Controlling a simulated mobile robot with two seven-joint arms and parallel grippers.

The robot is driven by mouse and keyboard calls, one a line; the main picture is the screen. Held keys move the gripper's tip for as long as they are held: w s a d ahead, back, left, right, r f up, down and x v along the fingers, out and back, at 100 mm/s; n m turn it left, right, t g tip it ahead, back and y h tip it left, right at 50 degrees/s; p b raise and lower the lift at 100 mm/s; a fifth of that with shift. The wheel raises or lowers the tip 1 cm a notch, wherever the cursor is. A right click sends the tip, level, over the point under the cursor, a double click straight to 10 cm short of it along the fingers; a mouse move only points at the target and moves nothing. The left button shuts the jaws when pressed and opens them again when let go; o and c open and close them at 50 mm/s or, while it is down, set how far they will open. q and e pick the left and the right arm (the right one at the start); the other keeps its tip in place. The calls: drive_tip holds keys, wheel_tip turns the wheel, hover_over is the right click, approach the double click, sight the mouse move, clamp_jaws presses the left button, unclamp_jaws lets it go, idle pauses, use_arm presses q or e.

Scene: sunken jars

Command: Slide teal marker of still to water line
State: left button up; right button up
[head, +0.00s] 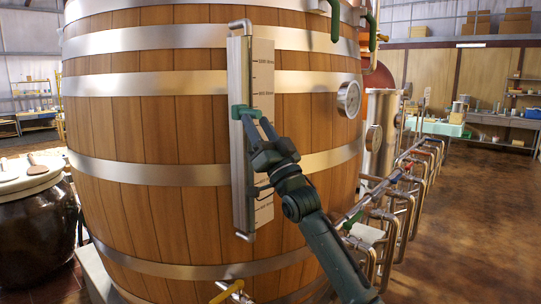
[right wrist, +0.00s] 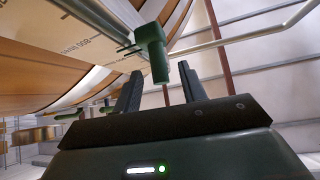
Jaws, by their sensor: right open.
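The still is a large wooden barrel (head: 150,125) with metal bands, in the middle of the head view. An upright gauge tube (head: 238,180) with a pale marked scale plate (head: 263,78) is fixed to its front. The teal marker (head: 240,111) sits on the gauge, a little below the upper printed mark. In the right wrist view, the marker (right wrist: 152,52) has a stub pointing down toward the gap between my fingers. My right gripper (right wrist: 160,88) is open around or just short of that stub. In the head view my right gripper (head: 257,127) reaches up from below right. The water line cannot be made out.
A round dial (head: 348,99) sticks out of the barrel to the right of the gauge. Metal pipes and valves (head: 400,185) run along the right. A dark lidded jar (head: 38,225) stands at left. The floor (head: 480,215) at right is clear.

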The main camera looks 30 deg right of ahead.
use_arm(q)
drive_tip(key=shift+d+m+h+b, duration=0.3)
drive_tip(key=shift+d+h+b, duration=0.15)
drive_tip(key=shift+b, duration=0.35)
use_arm(e)
drive_tip(key=v, duration=0.7)
drive_tip(key=shift+s+f, duration=0.15)
drive_tip(key=shift+s, duration=0.1)
use_arm(q)
drive_tip(key=shift+f, duration=0.1)
